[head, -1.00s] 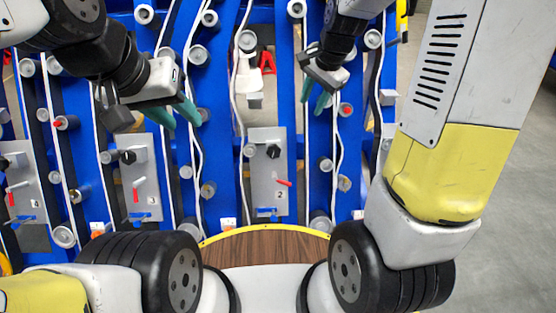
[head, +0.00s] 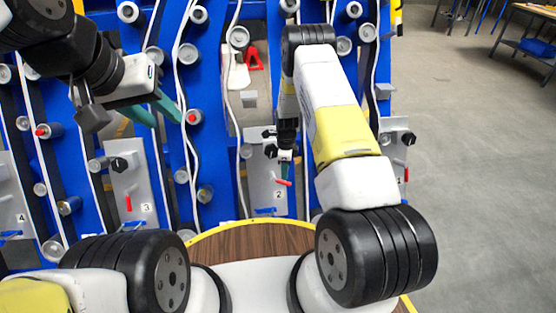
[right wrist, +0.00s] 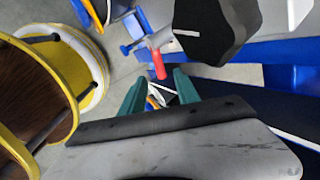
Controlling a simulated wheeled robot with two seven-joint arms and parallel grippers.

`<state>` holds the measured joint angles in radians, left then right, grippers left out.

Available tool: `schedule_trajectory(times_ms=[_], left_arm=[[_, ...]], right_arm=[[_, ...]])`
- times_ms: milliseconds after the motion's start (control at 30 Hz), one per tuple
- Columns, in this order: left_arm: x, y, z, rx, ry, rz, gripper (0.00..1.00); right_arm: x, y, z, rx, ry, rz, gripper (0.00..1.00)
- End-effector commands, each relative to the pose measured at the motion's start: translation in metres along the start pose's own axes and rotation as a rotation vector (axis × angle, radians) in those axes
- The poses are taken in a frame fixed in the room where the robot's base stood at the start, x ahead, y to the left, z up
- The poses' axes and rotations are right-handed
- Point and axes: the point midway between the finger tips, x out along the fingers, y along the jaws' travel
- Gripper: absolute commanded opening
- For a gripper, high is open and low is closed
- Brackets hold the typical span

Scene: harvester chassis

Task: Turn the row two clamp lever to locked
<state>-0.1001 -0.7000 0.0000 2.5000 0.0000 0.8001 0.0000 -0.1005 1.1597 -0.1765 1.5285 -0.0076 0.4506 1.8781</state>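The row two panel (head: 256,196) is a grey plate marked 2 on the blue frame, in the head view. Its red clamp lever (head: 284,183) sticks out low on the plate, sloping slightly down to the right. My right gripper (head: 285,173) is just above the lever; its fingertips are small and partly hidden there. In the right wrist view the green fingers (right wrist: 160,88) stand apart, and the red lever (right wrist: 158,64) shows just beyond the gap between them. Contact cannot be told. My left gripper (head: 156,111) is open and empty, at the upper left.
Panel 3 (head: 130,181) with its own red lever is to the left. Another panel (head: 398,150) is to the right, partly behind my right arm. A black knob (right wrist: 212,30) is close to the right fingers.

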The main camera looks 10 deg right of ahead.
Motion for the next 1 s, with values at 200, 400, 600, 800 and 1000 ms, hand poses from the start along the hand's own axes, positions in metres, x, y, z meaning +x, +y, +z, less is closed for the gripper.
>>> schedule_trajectory(times_ms=[200, 400, 600, 800, 1000], left_arm=[[0.000, 0.000, 0.000, 0.000, 0.000, 0.000, 0.36], [0.000, 0.000, 0.000, 0.000, 0.000, 0.000, 0.36], [0.000, 0.000, 0.000, 0.000, 0.000, 0.000, 0.36], [0.000, 0.000, 0.000, 0.000, 0.000, 0.000, 0.36], [0.000, 0.000, 0.000, 0.000, 0.000, 0.000, 0.36]], right_arm=[[0.036, 0.001, 0.000, -0.001, 0.000, 0.003, 0.38], [0.061, 0.001, 0.000, -0.001, -0.001, 0.001, 0.38], [0.068, 0.000, 0.001, -0.002, -0.002, -0.001, 0.38], [0.068, 0.000, 0.000, -0.003, -0.001, 0.000, 0.34], [0.068, 0.000, 0.000, -0.003, -0.001, 0.000, 0.00]])
